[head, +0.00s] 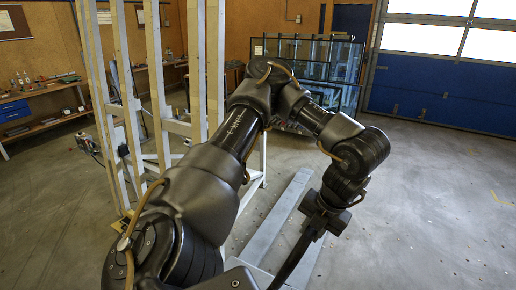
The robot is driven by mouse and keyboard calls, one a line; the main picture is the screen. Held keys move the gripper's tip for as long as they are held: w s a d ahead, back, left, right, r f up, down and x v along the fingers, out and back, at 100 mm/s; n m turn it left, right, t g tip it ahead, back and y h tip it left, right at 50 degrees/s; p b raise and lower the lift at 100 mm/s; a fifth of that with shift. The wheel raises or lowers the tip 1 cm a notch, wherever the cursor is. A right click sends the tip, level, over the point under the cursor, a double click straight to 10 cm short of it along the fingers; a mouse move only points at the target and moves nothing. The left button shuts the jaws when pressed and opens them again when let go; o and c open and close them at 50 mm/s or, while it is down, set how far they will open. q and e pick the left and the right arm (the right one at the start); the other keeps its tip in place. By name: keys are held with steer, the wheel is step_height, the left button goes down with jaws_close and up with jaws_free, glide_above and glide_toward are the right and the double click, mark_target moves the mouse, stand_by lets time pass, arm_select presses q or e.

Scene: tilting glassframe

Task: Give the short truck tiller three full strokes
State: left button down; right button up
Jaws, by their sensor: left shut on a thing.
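My left arm comes in from the lower left, bends over at the middle and reaches down to the left gripper (319,222). The left gripper is shut on the dark tiller (293,262), a slim bar that slants down and left out of the bottom of the picture. The jaws hide the tiller's upper end. The pale grey forks (277,216) of the truck lie low on the floor behind the gripper. The truck's body is mostly hidden by my arm and the picture's edge. My right gripper is not in view.
A tall pale frame with several uprights (153,80) stands left of and behind my arm. Glass panes on a rack (318,60) stand at the back. A workbench (45,123) lines the left wall. The concrete floor (430,190) at the right is clear up to the blue door (440,90).

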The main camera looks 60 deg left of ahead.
arm_select(q)
steer(key=s+a+r, duration=0.1)
steer(key=s+a, duration=0.2)
steer(key=a, duration=0.4)
steer(key=shift+s+r, duration=0.35)
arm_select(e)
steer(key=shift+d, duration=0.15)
arm_select(q)
steer(key=shift+w, duration=0.1)
